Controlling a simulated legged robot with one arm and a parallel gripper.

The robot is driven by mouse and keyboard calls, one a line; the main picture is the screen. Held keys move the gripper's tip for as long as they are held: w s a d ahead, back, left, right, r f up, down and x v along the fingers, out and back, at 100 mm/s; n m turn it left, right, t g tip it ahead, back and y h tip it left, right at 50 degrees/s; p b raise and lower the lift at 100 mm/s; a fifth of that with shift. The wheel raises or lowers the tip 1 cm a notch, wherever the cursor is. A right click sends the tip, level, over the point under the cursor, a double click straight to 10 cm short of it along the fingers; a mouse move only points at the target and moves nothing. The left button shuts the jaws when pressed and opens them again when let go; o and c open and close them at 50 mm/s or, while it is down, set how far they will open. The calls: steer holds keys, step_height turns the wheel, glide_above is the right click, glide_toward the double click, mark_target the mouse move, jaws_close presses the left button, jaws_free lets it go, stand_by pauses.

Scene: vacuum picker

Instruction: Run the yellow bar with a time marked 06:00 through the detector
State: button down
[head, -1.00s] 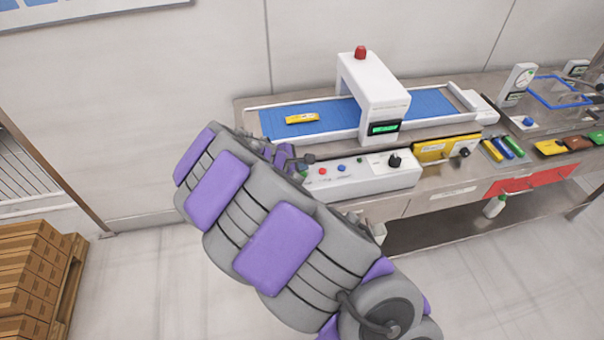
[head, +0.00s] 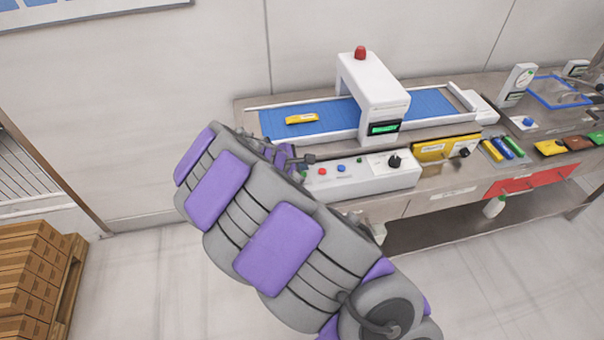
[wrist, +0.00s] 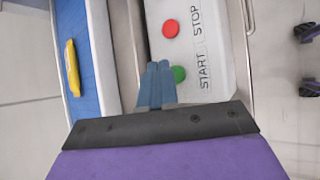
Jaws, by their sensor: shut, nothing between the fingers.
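A yellow bar with a pale label (head: 302,118) lies on the left part of the blue conveyor belt (head: 275,124), left of the white detector arch (head: 375,95). Its printed time is too small to read. The bar also shows in the wrist view (wrist: 72,68). The control box (head: 375,177) in front of the belt has red, blue and green buttons and a black knob. In the wrist view, my gripper (wrist: 157,68) is shut and empty, its fingertips beside the green START button (wrist: 179,74). The red STOP button (wrist: 170,28) is farther up. Contact with the green button cannot be told.
Several coloured bars (head: 503,148) lie farther right, above a red drawer front (head: 530,179). A red lamp (head: 360,52) tops the arch. Stacked boxes (head: 35,270) stand at lower left.

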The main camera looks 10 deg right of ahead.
steer(key=shift+f, duration=0.15)
stand_by(0.5)
steer(key=shift+f, duration=0.2)
